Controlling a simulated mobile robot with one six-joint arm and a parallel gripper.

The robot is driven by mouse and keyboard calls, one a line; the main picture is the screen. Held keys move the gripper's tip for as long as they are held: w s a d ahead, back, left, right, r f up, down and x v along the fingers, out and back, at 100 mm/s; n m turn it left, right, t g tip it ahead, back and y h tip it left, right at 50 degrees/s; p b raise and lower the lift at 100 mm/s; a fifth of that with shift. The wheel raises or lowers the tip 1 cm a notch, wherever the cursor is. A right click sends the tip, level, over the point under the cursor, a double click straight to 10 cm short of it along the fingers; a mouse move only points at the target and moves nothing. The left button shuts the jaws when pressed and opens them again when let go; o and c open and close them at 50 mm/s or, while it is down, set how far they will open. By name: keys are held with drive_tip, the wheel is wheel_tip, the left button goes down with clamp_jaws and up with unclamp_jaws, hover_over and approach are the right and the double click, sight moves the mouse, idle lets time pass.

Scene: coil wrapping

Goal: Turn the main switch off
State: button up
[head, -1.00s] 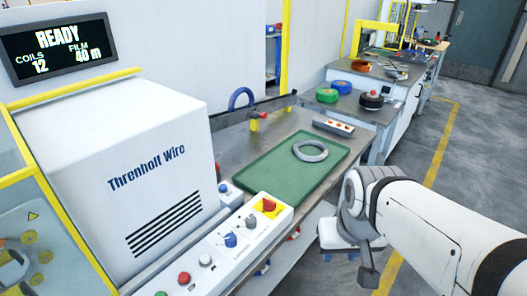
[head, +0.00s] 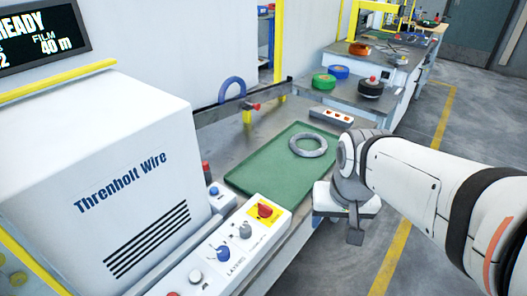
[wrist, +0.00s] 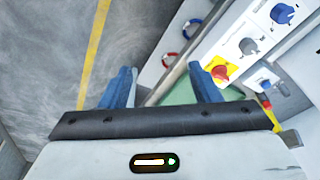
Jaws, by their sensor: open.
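The main switch (head: 265,210) is a red rotary knob on a yellow plate at the far end of the white control panel (head: 213,257). In the wrist view the red knob (wrist: 220,73) shows right of centre, close beside the tip of the right finger. My gripper (wrist: 163,82) is open, with two blue fingers well apart and nothing between them. In the head view my gripper hangs to the right of the panel, past its edge, apart from the switch. The knob's exact pointer angle is too small to tell.
Grey and blue knobs (head: 222,252) and a white button sit along the same panel. A green mat (head: 265,172) with a grey coil (head: 308,145) lies behind it. The white machine housing (head: 120,180) stands left. Open floor (head: 420,150) lies right.

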drive_tip(key=shift+o, duration=1.2)
drive_tip(key=w+a+f+m+g+b, duration=0.1)
drive_tip(key=w+a+f+m, duration=0.1)
drive_tip(key=w+a, duration=0.3)
drive_tip(key=w+m, duration=0.1)
drive_tip(key=w, duration=0.3)
drive_tip(key=shift+w+a, duration=0.25)
drive_tip(key=shift+a, duration=0.1)
drive_tip(key=m+g+b, duration=0.1)
drive_tip(key=m, duration=0.3)
hover_over(265, 206)
wheel_tip(265, 206, down, 5)
drive_tip(key=shift+d+r, duration=0.1)
drive_tip(key=shift+f, duration=0.3)
wheel_tip(265, 206, down, 7)
drive_tip(key=shift+f, duration=0.15)
drive_tip(key=shift+c, duration=0.6)
drive_tip(key=c, duration=0.9)
